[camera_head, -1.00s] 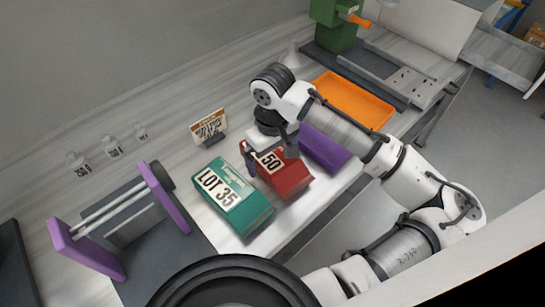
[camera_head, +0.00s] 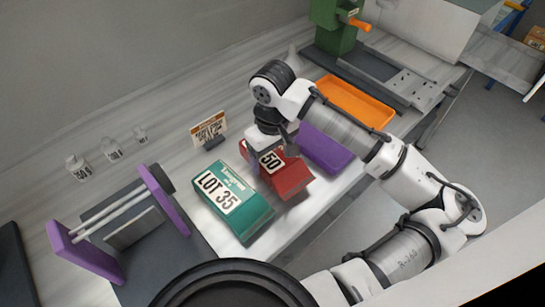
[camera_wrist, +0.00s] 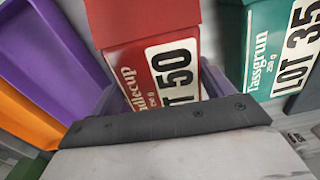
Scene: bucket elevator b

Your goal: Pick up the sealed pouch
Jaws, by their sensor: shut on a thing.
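A red pouch (camera_head: 290,180) with a white label reading 50 lies on the light bench, between the teal pouch and a purple tray. My gripper (camera_head: 271,158) points down over its far end, with one finger on each side, shut on it. In the wrist view the red pouch (camera_wrist: 150,60) sits between the fingers, its "LOT 50" label partly hidden by my gripper. It appears to rest on the bench; I cannot tell any lift. A teal pouch (camera_head: 247,217) labelled LOT 35 lies close on the left.
The purple tray (camera_head: 325,149) is close on the right, with an orange tray (camera_head: 355,101) beyond it. A small sign (camera_head: 209,131) stands behind the pouches. A purple-sided rack (camera_head: 84,252) is at left, near several small weights (camera_head: 113,149). A green machine (camera_head: 334,28) stands at the back.

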